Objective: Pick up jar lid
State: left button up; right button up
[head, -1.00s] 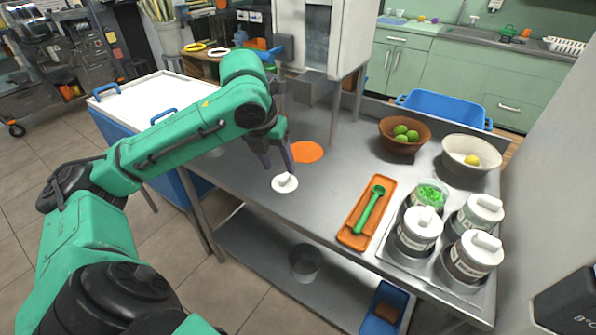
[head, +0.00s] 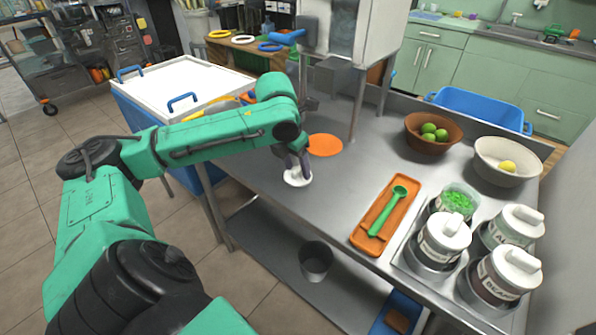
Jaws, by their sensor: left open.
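The white jar lid (head: 297,180) lies flat on the steel table (head: 290,212), left of the orange tray and in front of the orange disc. My left gripper (head: 301,171) points down right at the lid, with its dark fingers at the lid's knob. The fingers hide the knob, so I cannot tell whether they touch it. The gripper is open. An open jar with green contents (head: 457,203) stands among the jars at the right. My right gripper is not in view.
An orange tray (head: 368,240) with a green scoop (head: 387,211) lies right of the lid. Several lidded jars (head: 443,238) stand in a rack at the right. A brown bowl (head: 416,142) with limes and a white bowl (head: 499,172) stand behind. The press (head: 378,50) rises behind the gripper.

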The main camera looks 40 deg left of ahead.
pick_arm(q)
grip_shut()
